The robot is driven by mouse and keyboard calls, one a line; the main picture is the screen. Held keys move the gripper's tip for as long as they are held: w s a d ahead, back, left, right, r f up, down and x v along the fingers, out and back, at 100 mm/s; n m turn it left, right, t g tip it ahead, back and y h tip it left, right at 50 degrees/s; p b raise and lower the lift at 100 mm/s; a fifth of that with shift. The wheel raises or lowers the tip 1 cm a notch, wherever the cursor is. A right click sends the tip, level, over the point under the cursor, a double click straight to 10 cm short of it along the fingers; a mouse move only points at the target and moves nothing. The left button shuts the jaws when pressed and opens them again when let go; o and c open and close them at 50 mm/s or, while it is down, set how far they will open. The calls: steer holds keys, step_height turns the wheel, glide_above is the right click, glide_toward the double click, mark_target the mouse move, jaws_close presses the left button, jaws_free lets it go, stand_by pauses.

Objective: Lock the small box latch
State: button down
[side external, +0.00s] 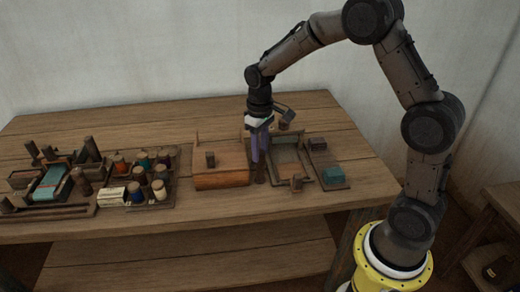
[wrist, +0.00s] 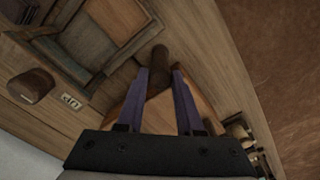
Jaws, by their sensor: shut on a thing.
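My gripper (side external: 259,172) points down at the box's right front corner. In the wrist view its two purple fingers (wrist: 161,82) are closed on a dark brown round peg (wrist: 160,58), which looks like the latch handle. The peg's lower end also shows in the side view (side external: 261,176). Part of the box (wrist: 170,112) shows between the fingers. How the peg joins the box, and whether it is turned, I cannot tell.
An open wooden tray (side external: 287,150) stands just right of my gripper. A small board with a teal block (side external: 333,174) lies further right. A rack of thread spools (side external: 137,192) and a board with a teal piece (side external: 52,183) stand left. The back of the table (side external: 180,115) is clear.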

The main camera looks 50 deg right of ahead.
steer(key=shift+n, duration=0.7)
steer(key=shift+r, duration=0.1)
steer(key=c, duration=0.5)
jaws_free()
steer(key=shift+c, duration=0.2)
step_height(320, 180, up, 14)
